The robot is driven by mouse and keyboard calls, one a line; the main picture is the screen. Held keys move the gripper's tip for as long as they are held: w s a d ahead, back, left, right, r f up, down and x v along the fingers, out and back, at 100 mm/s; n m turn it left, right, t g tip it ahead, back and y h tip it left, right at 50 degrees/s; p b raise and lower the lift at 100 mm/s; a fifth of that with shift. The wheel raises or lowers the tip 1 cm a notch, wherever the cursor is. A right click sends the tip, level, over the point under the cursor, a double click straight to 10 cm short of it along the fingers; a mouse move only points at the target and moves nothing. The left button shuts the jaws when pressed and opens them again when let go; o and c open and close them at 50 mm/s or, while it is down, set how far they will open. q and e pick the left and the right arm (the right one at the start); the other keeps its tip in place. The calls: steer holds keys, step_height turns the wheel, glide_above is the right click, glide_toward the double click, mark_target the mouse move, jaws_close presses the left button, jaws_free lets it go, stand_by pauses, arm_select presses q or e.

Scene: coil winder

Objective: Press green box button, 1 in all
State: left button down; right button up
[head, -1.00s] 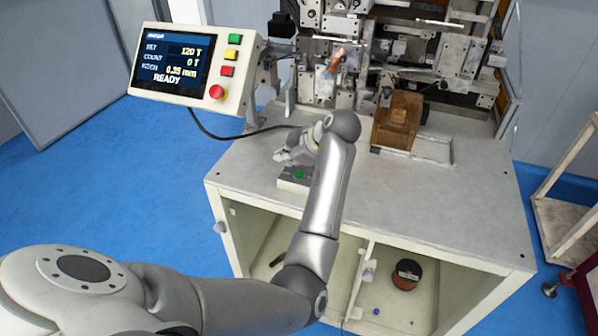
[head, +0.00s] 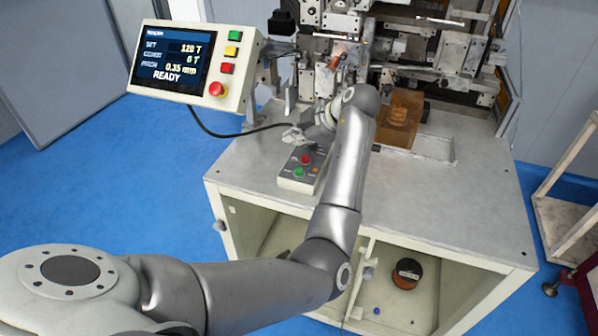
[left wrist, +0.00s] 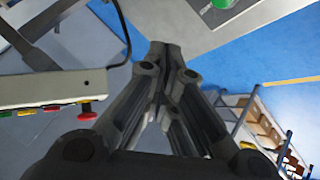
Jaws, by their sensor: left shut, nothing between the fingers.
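A small button box (head: 290,183) lies on the grey machine table (head: 430,205). My left gripper (head: 290,137) is shut and empty, beyond the far end of the box and apart from the green button. My forearm passes close along the right side of the box. In the left wrist view the closed fingers (left wrist: 167,50) meet at the upper middle. My right gripper is out of view.
A display panel (head: 245,75) reading READY stands at the upper left, with its own green, yellow and red buttons. A black cable (head: 235,134) runs from it across the table. The winding machine (head: 440,50) fills the back. A brown block (head: 402,120) stands right of my arm.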

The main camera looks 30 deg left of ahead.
mark_target(297, 172)
arm_select(q)
step_height(297, 172, down, 7)
steer(key=b, duration=0.4)
steer(key=shift+f, duration=0.2)
stand_by(0.8)
steer(key=shift+f+b, duration=0.4)
steer(key=shift+b, duration=0.1)
